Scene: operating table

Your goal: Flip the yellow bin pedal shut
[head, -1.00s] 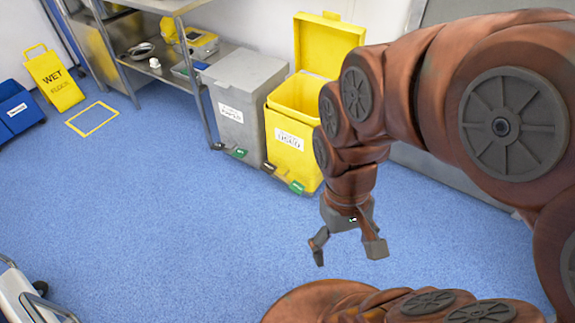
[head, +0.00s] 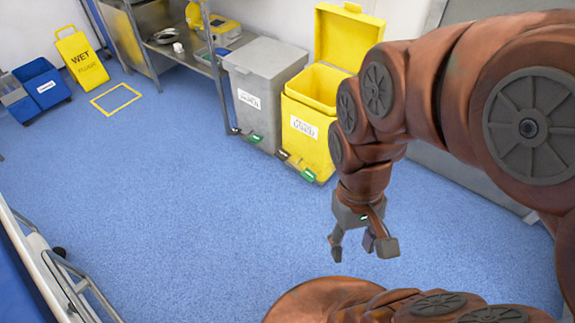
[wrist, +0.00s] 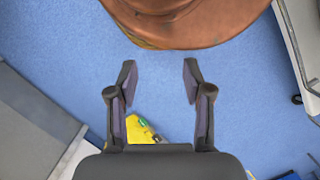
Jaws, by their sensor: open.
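The yellow bin (head: 310,135) stands against the back wall with its yellow lid (head: 346,38) raised upright. At its front foot are a green-tipped pedal (head: 308,175) and a dark brown-tipped pedal (head: 283,155). My gripper (head: 362,246) is open and empty above the floor, in front of the bin and to its right in the head view. In the wrist view, my gripper (wrist: 159,72) has its fingers apart over bare floor. A yellow corner of the bin (wrist: 133,131) and the green pedal (wrist: 142,123) show near the gripper's base, partly hidden by it.
A grey bin (head: 262,85) with its own green pedal (head: 254,138) stands left of the yellow bin. A metal shelf (head: 165,50), a wet-floor sign (head: 82,62) and blue buckets (head: 42,88) are further left. A railed cart (head: 55,270) is lower left. The middle floor is clear.

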